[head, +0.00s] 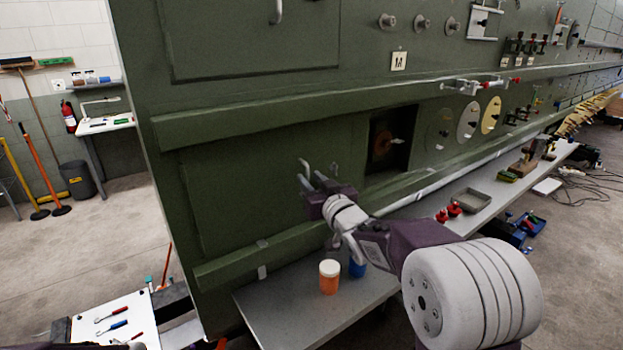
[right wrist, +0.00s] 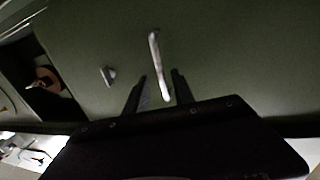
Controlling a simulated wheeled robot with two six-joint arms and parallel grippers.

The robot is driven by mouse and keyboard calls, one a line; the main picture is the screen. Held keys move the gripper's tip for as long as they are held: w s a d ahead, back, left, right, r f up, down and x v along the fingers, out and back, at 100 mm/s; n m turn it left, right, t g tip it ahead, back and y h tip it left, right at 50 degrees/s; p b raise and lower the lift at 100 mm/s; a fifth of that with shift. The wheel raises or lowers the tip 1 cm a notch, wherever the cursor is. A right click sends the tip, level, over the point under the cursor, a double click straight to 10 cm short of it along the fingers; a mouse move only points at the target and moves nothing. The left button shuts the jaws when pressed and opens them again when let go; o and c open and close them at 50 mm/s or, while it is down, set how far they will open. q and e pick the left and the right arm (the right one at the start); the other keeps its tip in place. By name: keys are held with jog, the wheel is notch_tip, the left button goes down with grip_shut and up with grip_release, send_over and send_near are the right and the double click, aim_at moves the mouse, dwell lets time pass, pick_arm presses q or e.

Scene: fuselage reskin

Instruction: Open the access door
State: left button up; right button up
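The access door (head: 240,185) is a flat green panel low on the green fuselage wall and looks shut. Its pale bar handle (head: 305,166) stands near the panel's right side. My right gripper (head: 312,178) is at this handle. In the right wrist view the handle (right wrist: 156,60) runs lengthwise, and its lower end lies between the two dark fingers of the gripper (right wrist: 159,77). The fingers are apart, with gaps showing on both sides of the bar. A small grey knob (right wrist: 108,75) sits left of the handle. My left gripper is not in view.
A square opening (head: 390,140) with an orange disc lies right of the door. Below, a grey shelf (head: 300,300) holds an orange jar (head: 329,277) and a blue one (head: 357,267). A tool board (head: 115,322) is at lower left. Open floor lies left of the wall.

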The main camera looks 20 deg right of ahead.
jog(key=shift+a, duration=0.25)
grip_shut()
dwell(1.2)
